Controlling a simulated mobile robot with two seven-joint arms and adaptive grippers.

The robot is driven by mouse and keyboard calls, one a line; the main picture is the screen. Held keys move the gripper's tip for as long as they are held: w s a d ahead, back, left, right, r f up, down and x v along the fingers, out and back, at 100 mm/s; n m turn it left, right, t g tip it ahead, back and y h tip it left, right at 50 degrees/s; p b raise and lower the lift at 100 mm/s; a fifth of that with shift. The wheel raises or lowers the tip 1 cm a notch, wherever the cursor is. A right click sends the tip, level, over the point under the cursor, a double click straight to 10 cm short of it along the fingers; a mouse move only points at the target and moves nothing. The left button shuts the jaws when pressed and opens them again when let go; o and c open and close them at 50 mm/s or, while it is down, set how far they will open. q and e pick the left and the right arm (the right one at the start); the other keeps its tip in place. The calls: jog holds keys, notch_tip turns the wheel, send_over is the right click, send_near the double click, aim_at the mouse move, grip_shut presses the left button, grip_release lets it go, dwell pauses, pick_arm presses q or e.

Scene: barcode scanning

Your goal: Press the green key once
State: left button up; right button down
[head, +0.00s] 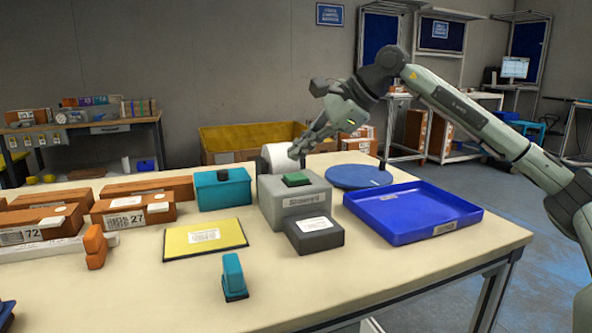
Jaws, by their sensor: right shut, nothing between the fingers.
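The green key (296,179) sits on top of a grey box (295,204) with a printed label on its front, near the middle of the table. My right gripper (297,151) reaches in from the right, shut and empty. Its fingertips appear above and behind the green key in the head view, with a visible gap between them and the key. The key is in full view. My left gripper is not in view.
A dark labelled box (314,235) stands in front of the grey box. A blue tray (452,231) and a round blue disc (358,177) are to the right. A teal box (222,190), yellow pad (205,239) and brown cartons (133,213) are left. The front table is mostly clear.

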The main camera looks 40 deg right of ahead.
jog(key=shift+r+p, duration=0.65)
jog(key=shift+r, duration=0.85)
